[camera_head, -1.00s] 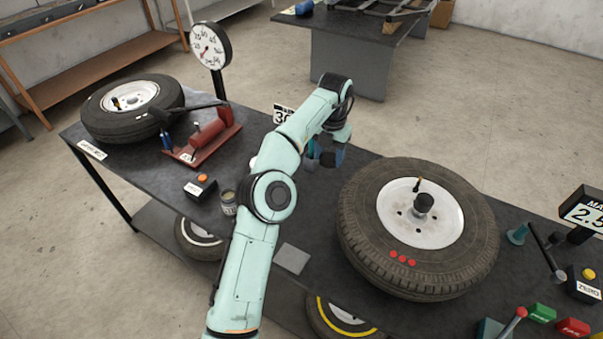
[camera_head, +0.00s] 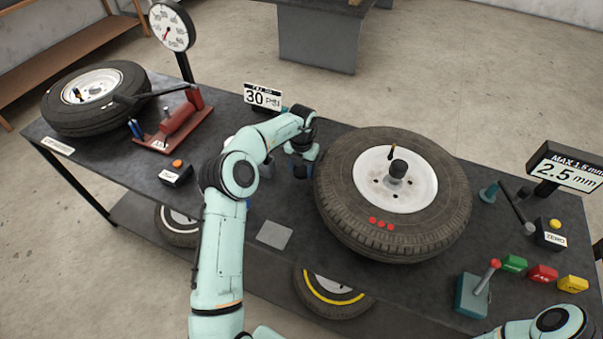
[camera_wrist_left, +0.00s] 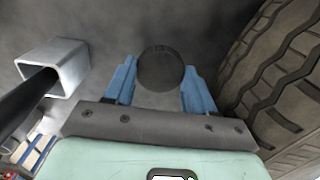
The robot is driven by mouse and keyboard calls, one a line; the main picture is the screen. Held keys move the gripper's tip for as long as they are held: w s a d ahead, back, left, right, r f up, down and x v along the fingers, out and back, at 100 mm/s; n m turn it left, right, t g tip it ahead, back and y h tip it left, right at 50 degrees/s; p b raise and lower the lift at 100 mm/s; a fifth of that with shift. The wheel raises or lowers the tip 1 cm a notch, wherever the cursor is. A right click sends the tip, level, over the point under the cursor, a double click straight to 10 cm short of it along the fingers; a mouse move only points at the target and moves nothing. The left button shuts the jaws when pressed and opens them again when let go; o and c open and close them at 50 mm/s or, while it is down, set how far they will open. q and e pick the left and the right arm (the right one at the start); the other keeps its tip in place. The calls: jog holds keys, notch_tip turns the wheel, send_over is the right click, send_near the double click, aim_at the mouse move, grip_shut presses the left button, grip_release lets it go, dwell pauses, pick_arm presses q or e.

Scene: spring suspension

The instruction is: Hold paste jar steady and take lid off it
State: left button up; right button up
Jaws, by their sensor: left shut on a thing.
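My left gripper (camera_head: 301,170) is low over the bench, just left of the big tyre. In the left wrist view its two blue fingers (camera_wrist_left: 158,90) are shut on the paste jar (camera_wrist_left: 160,68), which shows only as a dark round top between them. I cannot make out where lid and jar meet. In the head view the jar is hidden by my left wrist and fingers. My right gripper is out of view; only part of my right arm shows at the bottom right.
The big tyre (camera_head: 345,205) lies close right of the left gripper. A square metal tube (camera_wrist_left: 48,75) stands close on the other side. A grey square plate (camera_head: 274,235) lies in front. A button box (camera_head: 176,173) and red tool (camera_head: 175,125) are left; a lever box (camera_head: 474,296) is right.

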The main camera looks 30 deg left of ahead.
aim_at(302, 170)
pick_arm(q)
jog(key=shift+f, duration=1.5)
jog(key=shift+f, duration=0.15)
jog(key=o, duration=1.2)
jog(key=shift+c, duration=0.2)
notch_tip(302, 170, up, 12)
